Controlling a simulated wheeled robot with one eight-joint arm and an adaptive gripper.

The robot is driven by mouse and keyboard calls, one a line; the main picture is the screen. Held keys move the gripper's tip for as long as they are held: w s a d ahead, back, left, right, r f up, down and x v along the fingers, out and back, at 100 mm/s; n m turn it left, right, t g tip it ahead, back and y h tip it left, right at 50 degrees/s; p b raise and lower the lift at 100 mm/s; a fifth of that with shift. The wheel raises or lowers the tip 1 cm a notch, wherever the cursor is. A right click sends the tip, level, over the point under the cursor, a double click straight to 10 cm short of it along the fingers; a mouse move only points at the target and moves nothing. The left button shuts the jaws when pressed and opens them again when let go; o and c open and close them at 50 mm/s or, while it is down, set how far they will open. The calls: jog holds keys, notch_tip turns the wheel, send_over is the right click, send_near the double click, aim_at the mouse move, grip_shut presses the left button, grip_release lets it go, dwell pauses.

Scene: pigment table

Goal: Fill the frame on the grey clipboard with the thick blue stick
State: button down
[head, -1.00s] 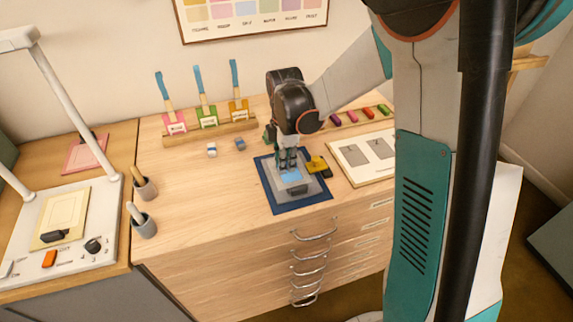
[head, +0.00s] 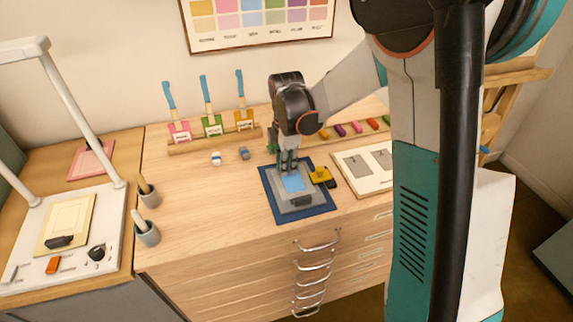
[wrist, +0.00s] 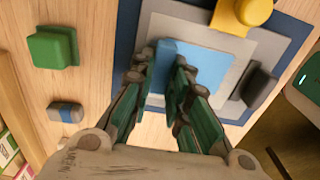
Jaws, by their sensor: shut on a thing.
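The grey clipboard (head: 311,210) lies on a dark blue mat (head: 285,216), with a dark clip (head: 302,201) on its near edge; the clip also shows in the wrist view (wrist: 260,84). A light blue patch (head: 294,184) lies within the frame area and shows in the wrist view (wrist: 208,68). My gripper (head: 287,170) is over the patch's far left part. In the wrist view my gripper (wrist: 167,84) is shut on the thick blue stick (wrist: 164,66), at the patch's left edge. Whether the stick's tip touches the surface cannot be told. The fingers hide the patch's lower left part.
A yellow object (head: 321,176) sits at the clipboard's right edge. A board with grey panels (head: 365,168) lies to the right. Two small banded blocks (head: 216,158) (head: 243,153) lie to the left.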

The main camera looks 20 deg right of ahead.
jog(key=shift+r+p, duration=2.1)
jog(key=shift+r, duration=1.2)
